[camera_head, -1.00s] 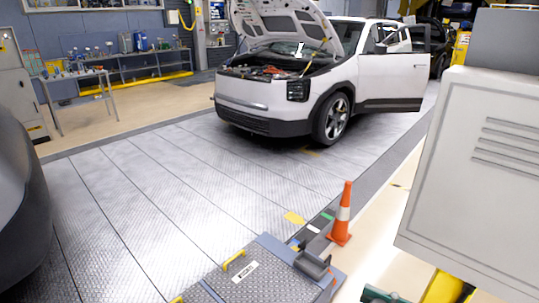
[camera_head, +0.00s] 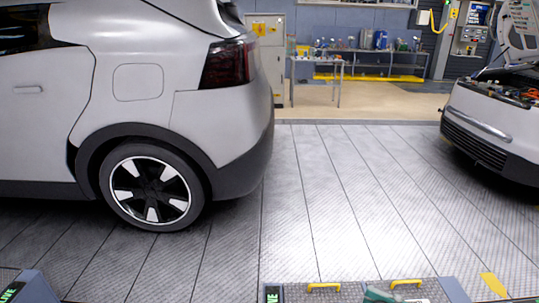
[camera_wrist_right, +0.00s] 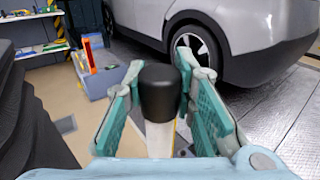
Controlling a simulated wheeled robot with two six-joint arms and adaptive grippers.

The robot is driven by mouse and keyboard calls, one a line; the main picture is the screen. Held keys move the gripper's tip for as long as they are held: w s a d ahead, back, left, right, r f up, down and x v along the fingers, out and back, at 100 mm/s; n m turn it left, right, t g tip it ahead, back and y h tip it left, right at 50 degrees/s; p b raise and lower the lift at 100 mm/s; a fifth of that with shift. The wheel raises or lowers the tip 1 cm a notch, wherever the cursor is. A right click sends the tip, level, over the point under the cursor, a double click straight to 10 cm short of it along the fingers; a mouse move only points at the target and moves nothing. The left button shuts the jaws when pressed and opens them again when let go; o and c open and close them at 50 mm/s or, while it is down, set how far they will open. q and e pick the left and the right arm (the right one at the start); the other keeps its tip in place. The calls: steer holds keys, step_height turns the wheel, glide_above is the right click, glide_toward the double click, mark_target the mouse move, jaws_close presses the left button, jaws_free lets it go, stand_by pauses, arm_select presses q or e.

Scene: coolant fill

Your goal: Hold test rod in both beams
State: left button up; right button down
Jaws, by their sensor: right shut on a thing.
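In the right wrist view my right gripper (camera_wrist_right: 160,66) has its teal pads on either side of a rod with a thick black cap (camera_wrist_right: 160,92) and a pale shaft below. It is shut on this test rod, and the black end points up between the fingers. In the head view only a green part of my right gripper (camera_head: 386,295) shows at the bottom edge; the rod is not visible there. My left gripper is in neither view. No beams can be seen. Green "LIVE" signs show on a unit at the bottom left (camera_head: 14,292) and on another at the bottom middle (camera_head: 273,294).
A silver car (camera_head: 225,125) stands at the left on metal floor plates. A white car with its hood up (camera_head: 480,135) is at the right edge. Tread-plate blocks with yellow handles (camera_head: 405,284) lie in front. The plates between the cars are clear. A workbench (camera_head: 350,70) stands behind.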

arm_select(q)
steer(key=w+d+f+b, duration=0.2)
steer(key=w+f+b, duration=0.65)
steer(key=b, duration=0.65)
arm_select(e)
step_height(320, 180, down, 19)
steer(key=shift+d+r, duration=0.1)
steer(key=shift+r, duration=0.1)
step_height(320, 180, down, 6)
steer(key=b, duration=0.6)
steer(key=shift+f+b, duration=0.25)
steer(key=shift+b, duration=0.05)
step_height(320, 180, down, 2)
steer(key=shift+f+b, duration=0.1)
steer(key=shift+b, duration=1.1)
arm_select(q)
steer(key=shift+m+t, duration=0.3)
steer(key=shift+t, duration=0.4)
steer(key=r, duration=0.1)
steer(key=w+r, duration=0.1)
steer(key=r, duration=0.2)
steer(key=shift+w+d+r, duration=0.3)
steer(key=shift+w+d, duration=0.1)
arm_select(e)
steer(key=shift+r, duration=0.25)
